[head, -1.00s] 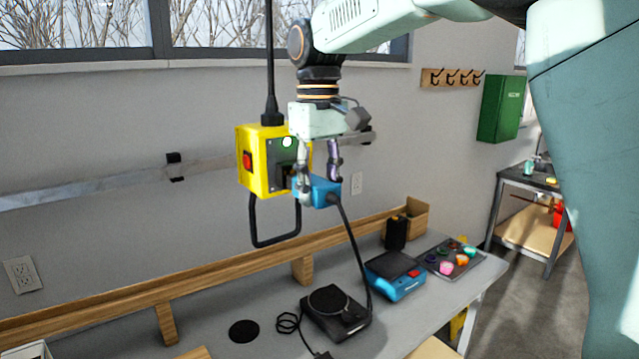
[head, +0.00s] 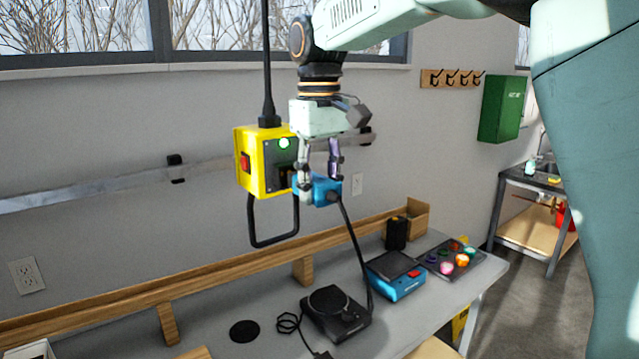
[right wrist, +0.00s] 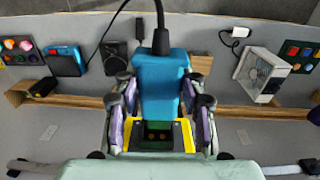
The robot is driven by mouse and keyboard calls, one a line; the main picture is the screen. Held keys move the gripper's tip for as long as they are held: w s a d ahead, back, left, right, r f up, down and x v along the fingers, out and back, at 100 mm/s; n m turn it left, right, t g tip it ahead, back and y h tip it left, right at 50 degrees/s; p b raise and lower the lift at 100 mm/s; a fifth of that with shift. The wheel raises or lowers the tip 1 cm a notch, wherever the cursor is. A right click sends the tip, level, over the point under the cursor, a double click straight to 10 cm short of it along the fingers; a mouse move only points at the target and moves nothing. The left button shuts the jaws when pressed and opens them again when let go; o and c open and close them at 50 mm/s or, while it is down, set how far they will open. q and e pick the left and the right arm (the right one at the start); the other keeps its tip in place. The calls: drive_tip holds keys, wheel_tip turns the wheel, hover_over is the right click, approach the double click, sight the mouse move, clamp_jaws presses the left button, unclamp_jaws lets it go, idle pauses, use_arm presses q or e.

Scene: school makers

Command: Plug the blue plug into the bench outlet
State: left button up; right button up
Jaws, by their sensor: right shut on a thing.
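The blue plug (head: 322,190) is held between the fingers of my right gripper (head: 320,188), with its black cable hanging down to the bench. In the right wrist view the blue plug (right wrist: 160,88) is between both fingers of my right gripper (right wrist: 158,105). The bench outlet is a yellow box (head: 250,163) hanging on a black cord, with a red switch, a lit green lamp and a black handle loop below. The plug's front is close to the box's dark socket face. Whether the prongs are in the socket is hidden. My left gripper is not in view.
Below is a grey bench (head: 262,318) with a wooden rail (head: 230,267) along its back. A black device (head: 336,312), a blue device (head: 396,276) and a tray of coloured pots (head: 468,262) stand on it. A metal wall rail (head: 90,190) runs behind the box.

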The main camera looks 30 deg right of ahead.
drive_tip(key=shift+w+f, duration=0.15)
drive_tip(key=shift+w, duration=0.25)
drive_tip(key=shift+w+a, duration=0.1)
drive_tip(key=shift+w, duration=0.15)
drive_tip(key=shift+s+a, duration=0.1)
drive_tip(key=shift+s, duration=0.15)
drive_tip(key=shift+s+r, duration=0.2)
drive_tip(key=shift+w+d+f, duration=0.1)
drive_tip(key=shift+w+d, duration=0.1)
drive_tip(key=shift+w, duration=0.2)
drive_tip(key=shift+w+a+f, duration=0.1)
drive_tip(key=shift+w, duration=0.35)
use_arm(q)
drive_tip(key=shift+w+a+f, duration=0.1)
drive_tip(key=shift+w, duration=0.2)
use_arm(e)
drive_tip(key=shift+a, duration=0.1)
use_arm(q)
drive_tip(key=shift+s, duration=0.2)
use_arm(e)
drive_tip(key=shift+s+r, duration=0.15)
drive_tip(key=shift+r, duration=0.05)
